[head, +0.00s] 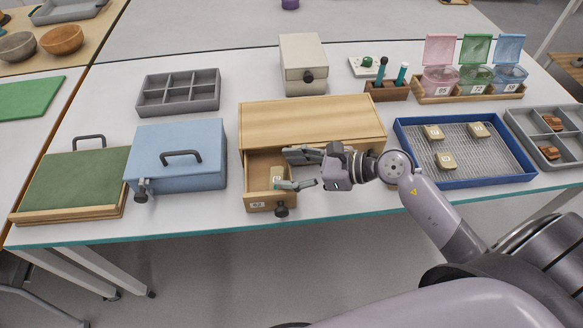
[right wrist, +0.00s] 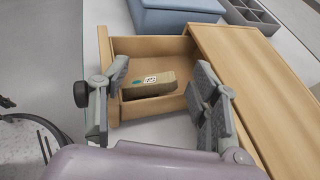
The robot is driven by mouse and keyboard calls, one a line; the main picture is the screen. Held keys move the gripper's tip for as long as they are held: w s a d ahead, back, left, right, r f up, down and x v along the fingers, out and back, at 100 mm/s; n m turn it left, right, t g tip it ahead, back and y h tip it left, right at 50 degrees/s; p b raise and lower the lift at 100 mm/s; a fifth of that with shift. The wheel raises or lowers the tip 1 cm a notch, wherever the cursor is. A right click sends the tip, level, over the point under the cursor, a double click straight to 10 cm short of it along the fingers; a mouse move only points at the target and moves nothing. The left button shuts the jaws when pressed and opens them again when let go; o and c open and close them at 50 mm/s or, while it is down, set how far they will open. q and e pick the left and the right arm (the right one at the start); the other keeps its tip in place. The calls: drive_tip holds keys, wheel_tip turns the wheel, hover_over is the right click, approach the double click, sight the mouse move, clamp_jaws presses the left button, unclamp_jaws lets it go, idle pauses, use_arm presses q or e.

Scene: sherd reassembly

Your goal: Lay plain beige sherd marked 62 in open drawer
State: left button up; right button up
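A beige sherd (head: 277,174) lies in the open drawer (head: 257,192) of the wooden cabinet (head: 310,117). My right gripper (head: 285,170) is over the drawer, fingers spread wide. In the right wrist view the fingertips (right wrist: 160,74) stand apart on either side of the sherd, with visible gaps. My left gripper is out of view.
A blue mesh tray (head: 487,181) holds three beige labelled sherds. Right of it is a grey compartment tray (head: 538,132) with brown pieces. A blue box (head: 205,140) stands left of the cabinet, beside a green-topped board (head: 75,180). Lidded bins (head: 478,90) stand behind the mesh tray.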

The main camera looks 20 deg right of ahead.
drive_tip(key=shift+o, duration=1.4)
drive_tip(key=shift+f, duration=0.5)
drive_tip(key=shift+s, duration=0.1)
drive_tip(key=shift+r, duration=0.2)
drive_tip(key=r+p+v, duration=0.1)
drive_tip(key=v, duration=1.1)
drive_tip(key=shift+r, duration=0.3)
drive_tip(key=shift+c, duration=0.4)
